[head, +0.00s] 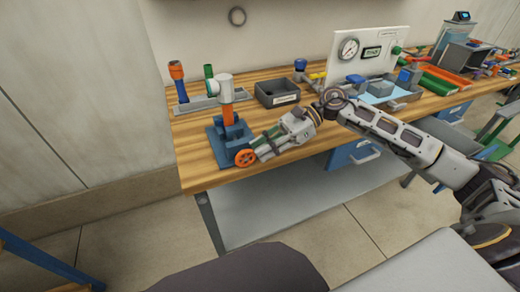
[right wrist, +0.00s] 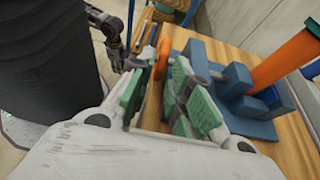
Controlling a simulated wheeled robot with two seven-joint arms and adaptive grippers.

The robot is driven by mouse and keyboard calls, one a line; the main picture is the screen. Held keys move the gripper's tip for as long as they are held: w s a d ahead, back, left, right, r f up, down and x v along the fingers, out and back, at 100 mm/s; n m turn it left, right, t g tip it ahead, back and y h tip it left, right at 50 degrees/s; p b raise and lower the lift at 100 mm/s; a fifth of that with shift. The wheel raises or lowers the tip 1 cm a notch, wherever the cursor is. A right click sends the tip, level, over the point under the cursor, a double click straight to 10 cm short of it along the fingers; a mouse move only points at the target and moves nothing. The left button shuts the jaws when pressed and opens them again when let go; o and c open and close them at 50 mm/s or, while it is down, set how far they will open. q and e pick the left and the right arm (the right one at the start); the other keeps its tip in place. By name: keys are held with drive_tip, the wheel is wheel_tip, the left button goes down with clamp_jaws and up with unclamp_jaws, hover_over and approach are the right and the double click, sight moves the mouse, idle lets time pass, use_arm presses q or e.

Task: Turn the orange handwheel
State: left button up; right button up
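The orange handwheel (head: 245,158) is a small spoked wheel at the front of a blue base (head: 222,145), near the table's front edge. My right gripper (head: 256,148) reaches in from the right, with its fingers beside the wheel. In the right wrist view the handwheel (right wrist: 162,60) shows nearly edge-on between the green-padded fingers of my right gripper (right wrist: 165,90). The fingers are apart, with a visible gap at the left of the wheel. I cannot tell whether the right finger touches it.
A dark bin (head: 278,94) and a gauge panel (head: 368,52) stand on the wooden table (head: 190,175) behind my right arm.

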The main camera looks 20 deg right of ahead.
drive_tip(key=v, duration=1)
drive_tip(key=shift+d+r, duration=0.15)
drive_tip(key=shift+d, duration=0.1)
idle(0.3)
